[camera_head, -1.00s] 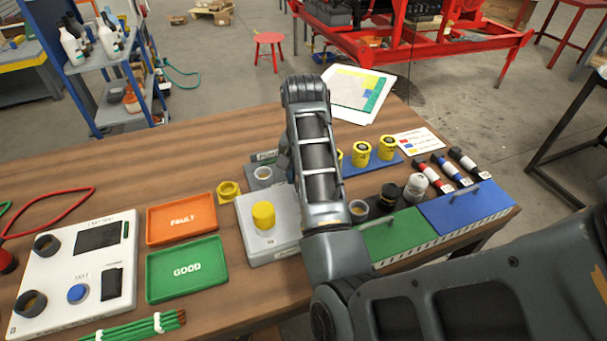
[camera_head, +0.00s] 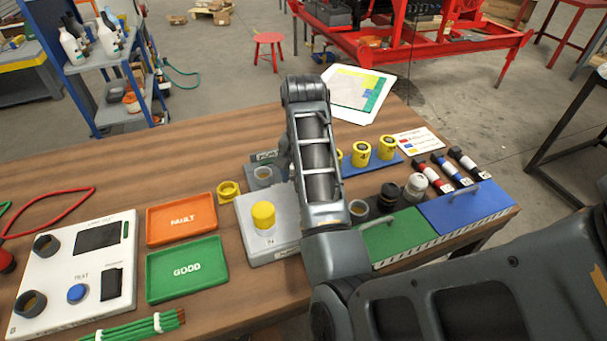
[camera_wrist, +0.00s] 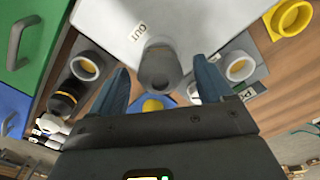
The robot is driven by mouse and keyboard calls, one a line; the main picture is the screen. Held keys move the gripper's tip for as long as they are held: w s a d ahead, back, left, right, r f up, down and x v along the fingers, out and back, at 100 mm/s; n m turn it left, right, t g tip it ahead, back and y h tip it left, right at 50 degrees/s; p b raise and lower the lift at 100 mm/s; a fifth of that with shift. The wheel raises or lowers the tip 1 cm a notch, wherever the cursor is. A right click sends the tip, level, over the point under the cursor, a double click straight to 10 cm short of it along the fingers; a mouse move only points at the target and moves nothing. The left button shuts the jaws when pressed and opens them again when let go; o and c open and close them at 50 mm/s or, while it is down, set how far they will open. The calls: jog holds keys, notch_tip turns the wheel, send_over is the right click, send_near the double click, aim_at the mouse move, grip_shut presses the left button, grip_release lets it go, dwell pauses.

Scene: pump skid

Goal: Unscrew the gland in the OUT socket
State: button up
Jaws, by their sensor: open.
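In the wrist view a grey cylindrical gland (camera_wrist: 160,67) stands out from the light grey box (camera_wrist: 112,22) beside the OUT label. My gripper (camera_wrist: 161,68) is open, with one blue finger on each side of the gland in the picture. Gaps show between the fingers and the gland, and I cannot tell how deep it sits between them. In the head view the box (camera_head: 283,247) carries a yellow cap (camera_head: 263,215) by the IN label. My arm hides the OUT socket and my gripper there.
A grey cup (camera_head: 358,209) and dark fitting (camera_head: 388,196) stand right of my arm, near the green panel (camera_head: 395,236) and blue panel (camera_head: 466,207). A yellow ring (camera_head: 229,191), FAULT tray (camera_head: 181,238) and GOOD tray (camera_head: 187,290) lie left. The back left of the table is clear.

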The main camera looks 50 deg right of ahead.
jog(key=m, duration=0.8)
jog(key=shift+m+b, duration=0.3)
jog(key=shift+c, duration=0.5)
jog(key=c, duration=1)
jog(key=shift+n+p, duration=0.4)
jog(key=shift+n, duration=0.4)
jog(key=n, duration=0.2)
jog(key=shift+n, duration=0.4)
jog(key=n, duration=0.4)
jog(key=shift+n, duration=0.4)
jog(key=o, duration=1.1)
